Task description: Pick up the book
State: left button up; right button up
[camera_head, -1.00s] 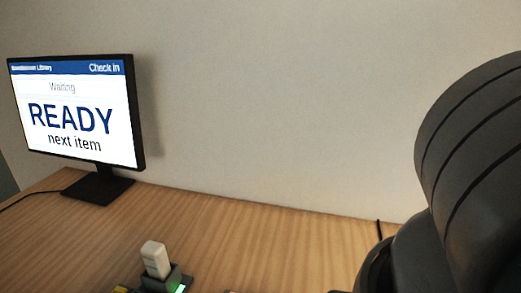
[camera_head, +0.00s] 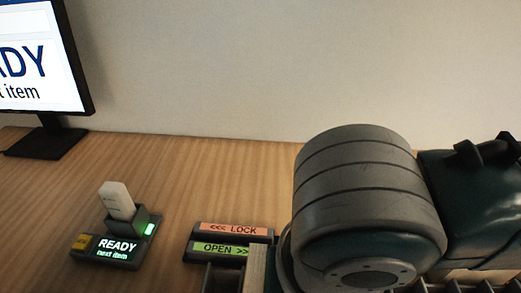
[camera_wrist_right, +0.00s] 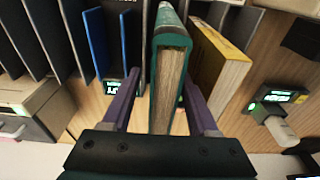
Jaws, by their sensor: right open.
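A teal book (camera_wrist_right: 172,30) with cream page edges stands between the fingers of my right gripper (camera_wrist_right: 160,88) in the right wrist view. The two purple fingers are open, one on each side of the book; I cannot tell whether either touches it. A yellow book (camera_wrist_right: 217,62) stands just right of the teal one. In the head view my right arm covers the lower right, and no book shows there. My left gripper is not in view.
Blue and dark dividers (camera_wrist_right: 94,38) stand left of the books. A white scanner (camera_head: 116,200) sits in a cradle beside a READY display (camera_head: 117,246). A LOCK/OPEN sign (camera_head: 232,240) lies right of it. A monitor (camera_head: 40,60) stands at the back left.

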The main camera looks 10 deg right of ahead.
grip_shut()
dwell(0.4)
dwell(1.0)
